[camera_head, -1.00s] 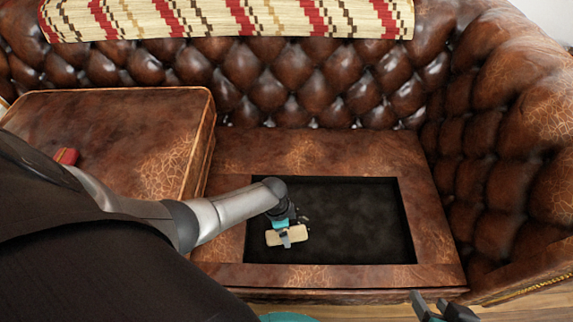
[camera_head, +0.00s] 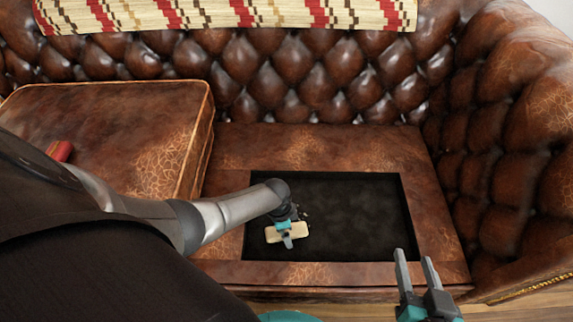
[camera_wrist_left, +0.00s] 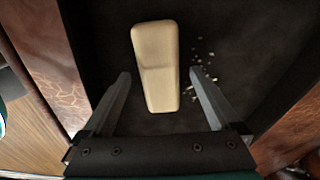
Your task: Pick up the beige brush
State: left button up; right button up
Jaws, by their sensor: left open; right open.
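The beige brush (camera_head: 273,233) lies on the black recessed panel of the sofa seat, near the panel's left front corner. My left gripper (camera_head: 285,237) is right over it in the head view, and the wrist hides part of the scene there. In the left wrist view the brush (camera_wrist_left: 157,68) lies lengthwise between the two open fingers of my left gripper (camera_wrist_left: 159,83), with a gap on each side. My right gripper (camera_head: 413,255) is open and empty at the front edge of the seat, to the right of the brush.
The black panel (camera_head: 350,215) is bare to the right of the brush. Pale crumbs (camera_wrist_left: 200,67) lie beside the brush. A raised leather cushion (camera_head: 120,120) stands at left with a red object (camera_head: 60,151) on it. The tufted backrest (camera_head: 290,75) and right armrest (camera_head: 515,150) bound the seat.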

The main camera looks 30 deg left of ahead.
pick_arm(q)
grip_shut()
dwell(0.8)
